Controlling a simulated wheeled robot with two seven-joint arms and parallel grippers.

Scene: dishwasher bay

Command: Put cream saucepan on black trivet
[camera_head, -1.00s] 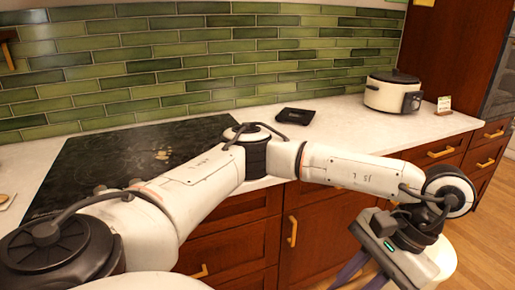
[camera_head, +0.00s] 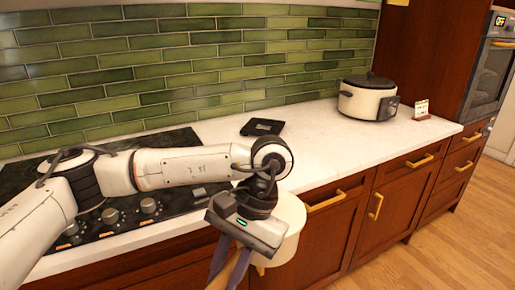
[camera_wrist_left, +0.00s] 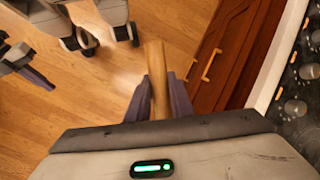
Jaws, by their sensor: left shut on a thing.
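The cream saucepan (camera_head: 288,232) hangs in front of the counter, partly hidden behind my left wrist. My left gripper (camera_head: 229,268) is shut on its wooden handle, which shows between the purple fingers in the left wrist view (camera_wrist_left: 156,72). The pan's body is out of the wrist view. The black trivet (camera_head: 262,127) lies flat on the white counter, behind and above my left wrist in the head view, with nothing on it. My right gripper (camera_wrist_left: 36,76) shows at the left of the wrist view; its jaw opening is unclear.
A black hob (camera_head: 110,222) with several knobs is at the left of the counter (camera_head: 320,140). A cream cooker (camera_head: 367,100) with a dark lid and a small card (camera_head: 422,108) stand at the right. The counter between trivet and cooker is clear. Wooden drawers (camera_head: 335,215) lie below.

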